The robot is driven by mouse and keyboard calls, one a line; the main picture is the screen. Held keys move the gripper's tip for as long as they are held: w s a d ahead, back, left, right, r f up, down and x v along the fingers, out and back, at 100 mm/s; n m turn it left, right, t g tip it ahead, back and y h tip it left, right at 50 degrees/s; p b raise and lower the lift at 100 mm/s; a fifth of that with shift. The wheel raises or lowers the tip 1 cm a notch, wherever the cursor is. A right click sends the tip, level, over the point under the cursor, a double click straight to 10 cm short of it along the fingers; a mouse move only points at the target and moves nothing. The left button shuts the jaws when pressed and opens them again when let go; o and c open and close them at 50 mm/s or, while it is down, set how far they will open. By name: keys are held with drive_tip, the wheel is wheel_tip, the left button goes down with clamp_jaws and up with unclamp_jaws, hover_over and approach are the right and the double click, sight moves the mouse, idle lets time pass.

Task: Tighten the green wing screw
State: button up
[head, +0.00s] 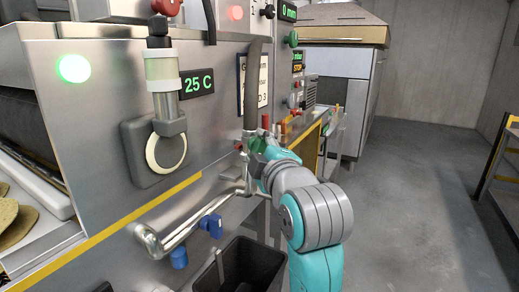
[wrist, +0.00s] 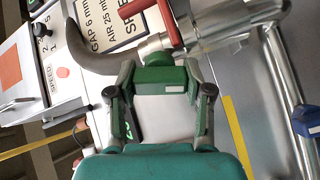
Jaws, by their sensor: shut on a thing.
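The green wing screw (wrist: 163,79) shows in the wrist view as a dark green block at a metal pipe fitting (wrist: 150,47). My gripper (wrist: 163,88) is shut on it, with one finger on either side. In the head view my gripper (head: 258,150) is at the pipework below the dark hose, on the machine's right part. The screw cannot be made out clearly there, as my gripper and arm cover that spot. How far the screw is turned cannot be told.
A red handle (wrist: 162,22) is close beyond the screw in the wrist view. A dark hose (head: 252,85) comes down to the fitting. A pipe with a blue valve handle (head: 211,224) and a black bin (head: 250,266) are below left.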

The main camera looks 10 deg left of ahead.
drive_tip(key=m, duration=0.6)
drive_tip(key=shift+m, duration=0.3)
drive_tip(key=m, duration=1.2)
drive_tip(key=shift+m, duration=0.3)
drive_tip(key=m, duration=0.6)
drive_tip(key=o, duration=1.2)
